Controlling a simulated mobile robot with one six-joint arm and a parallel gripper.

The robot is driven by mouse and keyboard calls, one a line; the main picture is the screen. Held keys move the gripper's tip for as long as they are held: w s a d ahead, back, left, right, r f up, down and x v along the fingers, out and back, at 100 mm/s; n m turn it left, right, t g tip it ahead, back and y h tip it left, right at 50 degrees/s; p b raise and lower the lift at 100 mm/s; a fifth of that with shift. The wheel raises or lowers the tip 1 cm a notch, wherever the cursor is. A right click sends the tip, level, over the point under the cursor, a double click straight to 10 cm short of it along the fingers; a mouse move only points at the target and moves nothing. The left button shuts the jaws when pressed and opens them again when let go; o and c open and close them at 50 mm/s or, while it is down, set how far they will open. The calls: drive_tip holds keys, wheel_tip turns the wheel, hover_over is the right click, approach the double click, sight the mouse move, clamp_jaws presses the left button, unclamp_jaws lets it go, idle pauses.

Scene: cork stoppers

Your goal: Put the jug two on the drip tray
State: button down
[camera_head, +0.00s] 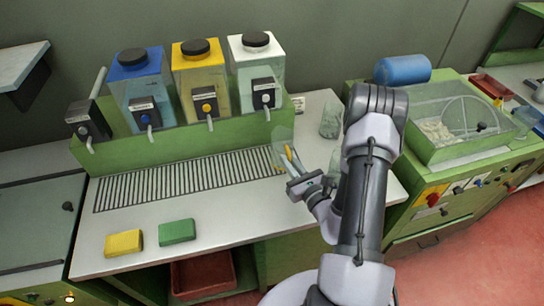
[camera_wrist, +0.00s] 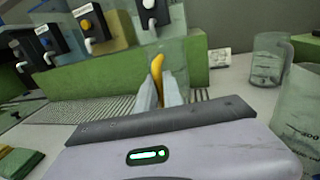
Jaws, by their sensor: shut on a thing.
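A clear jug with a yellow handle (camera_head: 282,146) is at the right end of the slatted drip tray (camera_head: 180,181). My gripper (camera_head: 291,172) is shut on this jug's handle. In the wrist view the yellow handle (camera_wrist: 157,66) stands between my fingertips (camera_wrist: 160,92), with the clear body (camera_wrist: 176,58) behind it, looking upright. No number is readable on it, and I cannot tell whether its base touches the slats. The drip tray (camera_wrist: 100,104) also shows left of my fingers in the wrist view.
Another clear jug (camera_head: 330,122) stands on the counter to the right; it shows in the wrist view (camera_wrist: 268,60) beside a nearer marked jug (camera_wrist: 301,105). Blue, yellow and white dispensers (camera_head: 205,80) with taps overhang the tray's back. Yellow (camera_head: 124,243) and green (camera_head: 177,232) blocks lie in front.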

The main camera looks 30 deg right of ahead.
sight(276, 160)
drive_tip(key=w, duration=0.4)
drive_tip(key=w+a, duration=0.1)
drive_tip(key=w, duration=0.1)
drive_tip(key=shift+w+f, duration=0.3)
drive_tip(key=shift+w, duration=0.05)
drive_tip(key=shift+w+a+f, duration=0.1)
drive_tip(key=shift+w+f, duration=0.05)
drive_tip(key=shift+w, duration=0.15)
wheel_tip(276, 160, down, 4)
drive_tip(key=shift+r+b, duration=0.2)
drive_tip(key=shift+b, duration=0.65)
drive_tip(key=shift+r, duration=0.15)
drive_tip(key=c, duration=1.5)
unclamp_jaws()
